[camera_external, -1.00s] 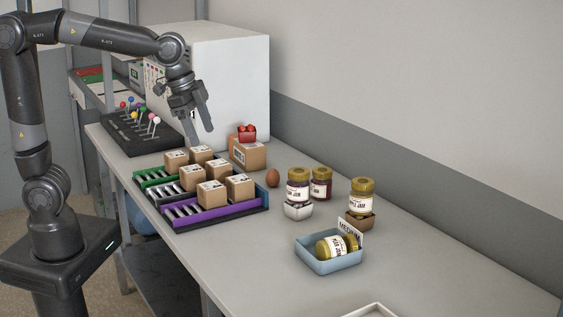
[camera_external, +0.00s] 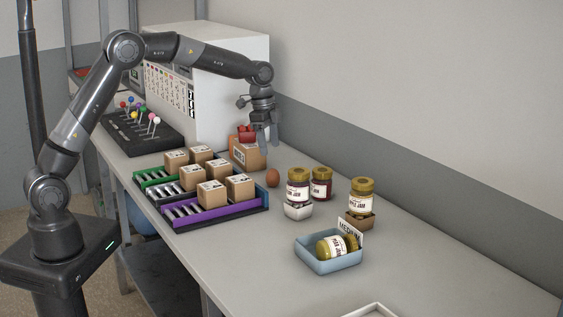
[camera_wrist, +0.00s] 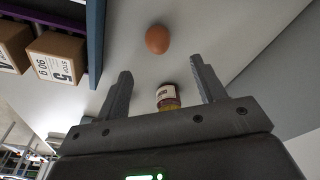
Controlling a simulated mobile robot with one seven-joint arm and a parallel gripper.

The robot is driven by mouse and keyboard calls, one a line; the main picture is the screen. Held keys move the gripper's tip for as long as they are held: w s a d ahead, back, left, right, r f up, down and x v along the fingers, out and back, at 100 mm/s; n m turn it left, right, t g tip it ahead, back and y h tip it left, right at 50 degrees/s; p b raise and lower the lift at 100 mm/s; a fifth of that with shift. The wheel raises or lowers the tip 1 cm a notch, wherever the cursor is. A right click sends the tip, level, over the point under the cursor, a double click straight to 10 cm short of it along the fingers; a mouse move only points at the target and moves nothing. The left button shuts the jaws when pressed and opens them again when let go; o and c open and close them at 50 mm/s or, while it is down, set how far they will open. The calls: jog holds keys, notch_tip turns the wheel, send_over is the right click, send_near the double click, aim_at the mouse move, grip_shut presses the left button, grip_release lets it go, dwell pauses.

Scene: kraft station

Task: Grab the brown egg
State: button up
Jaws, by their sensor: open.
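The brown egg (camera_external: 273,178) stands on the grey table, right of the racks of cardboard boxes and left of the jars. It also shows in the wrist view (camera_wrist: 158,39), past the fingertips and roughly between their lines. My gripper (camera_external: 268,148) points downward above and behind the egg, close to the cardboard box with red items. In the wrist view my gripper (camera_wrist: 158,80) has its two fingers spread apart with nothing held between them. The egg is apart from the fingers.
A cardboard box (camera_external: 246,155) with red items is just left of my gripper. Racks with small boxes (camera_external: 211,194) lie left of the egg. Jars (camera_external: 298,184) stand to its right. A blue tray (camera_external: 330,264) holds a tipped jar. A white cabinet (camera_external: 232,75) stands behind.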

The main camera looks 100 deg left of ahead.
aim_at(273, 176)
jog(key=f, duration=0.3)
jog(key=w+f, duration=0.1)
jog(key=f, duration=0.6)
jog(key=shift+w+d+f, duration=0.15)
jog(key=shift+d+f, duration=0.1)
jog(key=shift+f, duration=0.05)
jog(key=shift+c, duration=0.4)
jog(key=c, duration=0.7)
